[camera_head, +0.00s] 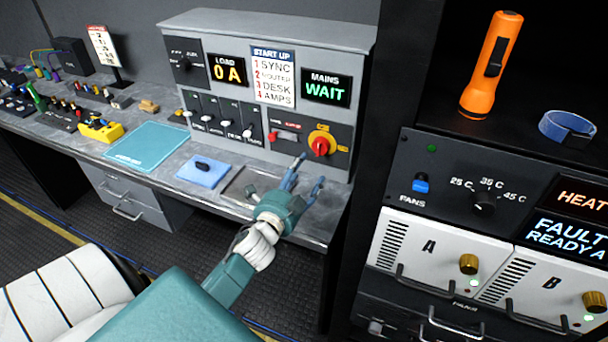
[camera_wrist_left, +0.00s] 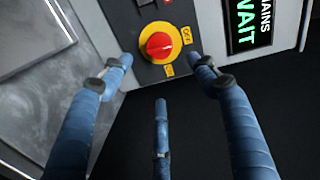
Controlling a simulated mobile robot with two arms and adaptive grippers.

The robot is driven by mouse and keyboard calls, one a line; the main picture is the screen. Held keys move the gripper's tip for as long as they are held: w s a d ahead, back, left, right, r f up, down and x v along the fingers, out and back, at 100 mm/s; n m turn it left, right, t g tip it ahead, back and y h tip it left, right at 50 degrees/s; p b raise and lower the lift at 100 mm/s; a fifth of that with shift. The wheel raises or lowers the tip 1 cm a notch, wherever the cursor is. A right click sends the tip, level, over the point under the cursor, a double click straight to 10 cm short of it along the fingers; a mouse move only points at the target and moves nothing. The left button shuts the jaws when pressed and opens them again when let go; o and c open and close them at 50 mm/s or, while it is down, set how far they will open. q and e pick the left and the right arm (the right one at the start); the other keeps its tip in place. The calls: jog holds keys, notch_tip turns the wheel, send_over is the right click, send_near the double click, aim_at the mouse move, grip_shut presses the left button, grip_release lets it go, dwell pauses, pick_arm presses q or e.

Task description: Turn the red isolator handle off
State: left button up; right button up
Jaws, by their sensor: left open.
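The red isolator handle (camera_head: 320,146) sits on a yellow disc on the lower right of the grey control panel (camera_head: 360,50). In the left wrist view the red handle (camera_wrist_left: 158,46) is near the top middle, on its yellow disc, with yellow labels beside it; one reads OFF, partly at an angle. My left gripper (camera_head: 304,172) is open, with blue fingers, just below and in front of the handle. In the left wrist view its fingers (camera_wrist_left: 160,85) spread on either side of the handle, apart from it, with a third finger below. My right gripper is not in view.
The MAINS display (camera_head: 326,89) reads WAIT, and the LOAD display (camera_head: 228,70) reads 0 A. A black rack (camera_head: 400,180) stands close at the right. A blue pad (camera_head: 203,171) lies on the desk.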

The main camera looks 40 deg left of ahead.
aim_at(318, 152)
pick_arm(q)
jog(key=w+a+n+b, duration=0.1)
jog(key=w+n, duration=0.2)
jog(key=n, duration=0.2)
jog(key=w+a+n+b, duration=0.1)
jog(key=w+n, duration=0.3)
jog(key=n, duration=0.2)
jog(key=w+a+f+n+t+b, duration=0.1)
jog(key=w+n, duration=0.3)
jog(key=n, duration=0.1)
jog(key=shift+a+h+b, duration=0.25)
jog(key=shift+h+b, duration=0.05)
jog(key=shift+b, duration=0.05)
jog(key=shift+f+n, duration=0.15)
jog(key=shift+n, duration=0.15)
jog(key=c, duration=1.2)
